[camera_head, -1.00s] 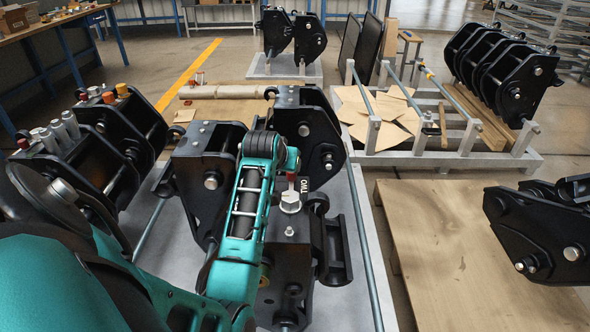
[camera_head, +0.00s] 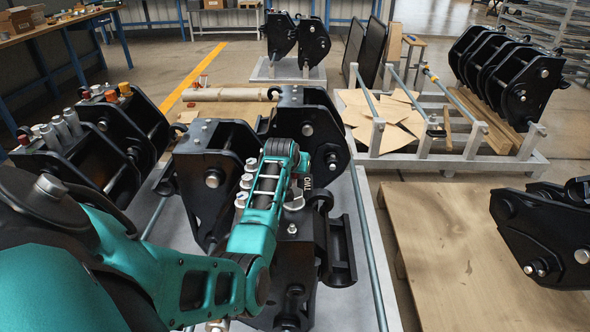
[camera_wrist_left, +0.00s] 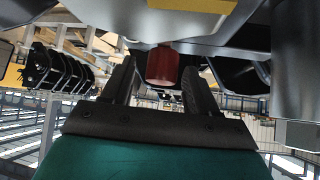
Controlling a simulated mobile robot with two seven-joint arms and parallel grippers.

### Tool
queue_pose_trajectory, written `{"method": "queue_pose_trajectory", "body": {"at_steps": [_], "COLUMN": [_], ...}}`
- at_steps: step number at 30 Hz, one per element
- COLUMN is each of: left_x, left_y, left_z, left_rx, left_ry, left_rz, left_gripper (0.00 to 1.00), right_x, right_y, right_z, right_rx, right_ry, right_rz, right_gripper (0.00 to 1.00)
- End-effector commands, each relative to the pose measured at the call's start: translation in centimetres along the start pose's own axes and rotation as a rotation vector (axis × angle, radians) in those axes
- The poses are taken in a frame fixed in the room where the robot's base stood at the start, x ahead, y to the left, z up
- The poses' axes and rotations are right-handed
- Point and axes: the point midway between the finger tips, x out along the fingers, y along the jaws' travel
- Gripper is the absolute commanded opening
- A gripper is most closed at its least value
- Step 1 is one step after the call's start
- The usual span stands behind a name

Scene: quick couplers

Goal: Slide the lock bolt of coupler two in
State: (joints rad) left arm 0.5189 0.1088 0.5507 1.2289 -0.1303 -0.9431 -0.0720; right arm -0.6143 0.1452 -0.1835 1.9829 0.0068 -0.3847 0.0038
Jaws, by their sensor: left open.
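Coupler two (camera_head: 285,262) is a black steel block with a white "TWO" label, standing on the grey plate in front of me. A silver fitting (camera_head: 294,203) shows on its top beside my arm. My left gripper (camera_wrist_left: 158,76) is open in the left wrist view, with its two dark fingers on either side of a red cylindrical end (camera_wrist_left: 165,65), which looks like the lock bolt's handle. I cannot tell whether the fingers touch it. In the head view my teal arm hides this red end and most of the gripper. My right gripper is not in view.
Other black couplers stand close by at the left (camera_head: 100,160) and just behind (camera_head: 213,165). A steel rail (camera_head: 368,250) runs along the right side.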

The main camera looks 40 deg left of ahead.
Motion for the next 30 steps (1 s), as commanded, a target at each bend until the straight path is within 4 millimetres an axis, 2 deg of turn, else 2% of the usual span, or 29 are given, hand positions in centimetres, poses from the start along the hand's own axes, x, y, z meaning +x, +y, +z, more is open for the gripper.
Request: {"method": "queue_pose_trajectory", "body": {"at_steps": [11,27,30], "left_x": [0.29,0.28,0.28], "left_y": [-0.04,-0.03,-0.03], "left_z": [-0.02,0.0,0.0], "left_rx": [0.0,0.0,0.0], "left_ry": [0.001,0.0,0.0], "left_rz": [-0.001,-0.001,-0.001], "left_gripper": [0.57,0.05,0.0], "right_x": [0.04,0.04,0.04], "right_y": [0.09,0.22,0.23], "right_z": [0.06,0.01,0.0], "right_rx": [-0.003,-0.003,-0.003], "right_ry": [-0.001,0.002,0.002], "right_rz": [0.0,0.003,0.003], "right_gripper": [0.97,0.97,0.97]}}
